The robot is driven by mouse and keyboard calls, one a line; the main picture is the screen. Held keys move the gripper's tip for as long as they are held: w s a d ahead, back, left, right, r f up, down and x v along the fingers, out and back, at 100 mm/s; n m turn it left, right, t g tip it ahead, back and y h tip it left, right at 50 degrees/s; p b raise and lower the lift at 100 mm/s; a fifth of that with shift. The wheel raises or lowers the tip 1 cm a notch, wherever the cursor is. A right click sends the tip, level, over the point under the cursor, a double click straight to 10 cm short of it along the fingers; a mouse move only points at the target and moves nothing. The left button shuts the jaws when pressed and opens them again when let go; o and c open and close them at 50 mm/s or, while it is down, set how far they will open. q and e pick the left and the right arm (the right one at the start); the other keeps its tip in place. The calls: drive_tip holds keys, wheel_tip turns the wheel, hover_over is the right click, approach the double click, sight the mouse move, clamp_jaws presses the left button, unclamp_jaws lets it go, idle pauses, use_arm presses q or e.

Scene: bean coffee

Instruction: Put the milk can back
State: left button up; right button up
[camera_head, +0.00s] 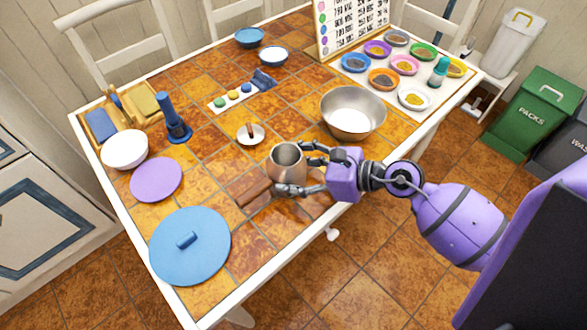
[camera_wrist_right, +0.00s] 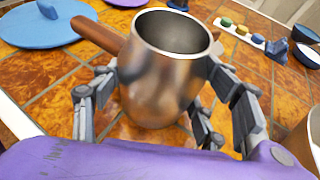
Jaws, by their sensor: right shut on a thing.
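The milk can is a metal pitcher (camera_head: 288,165) with a brown wooden handle (camera_head: 254,193), near the front middle of the tiled table in the head view. It also shows in the right wrist view as an upright, empty-looking can (camera_wrist_right: 165,75), its handle (camera_wrist_right: 97,36) pointing to the upper left. My right gripper (camera_head: 303,175) has its fingers on both sides of the can and is shut on it. In the right wrist view the fingers (camera_wrist_right: 170,95) flank the can. I cannot tell whether its base touches the table. My left gripper is not in view.
A large metal bowl (camera_head: 352,112) stands behind and right of the can. A small white dish (camera_head: 250,135) is behind it. A blue lid (camera_head: 189,245), purple disc (camera_head: 156,180) and white bowl (camera_head: 125,149) lie left. Small coloured bowls (camera_head: 404,65) fill the far right.

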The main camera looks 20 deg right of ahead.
drive_tip(key=shift+f, duration=0.1)
drive_tip(key=o, duration=1.4)
drive_tip(key=shift+o, duration=0.2)
drive_tip(key=b+v, duration=0.2)
drive_tip(key=v, duration=1)
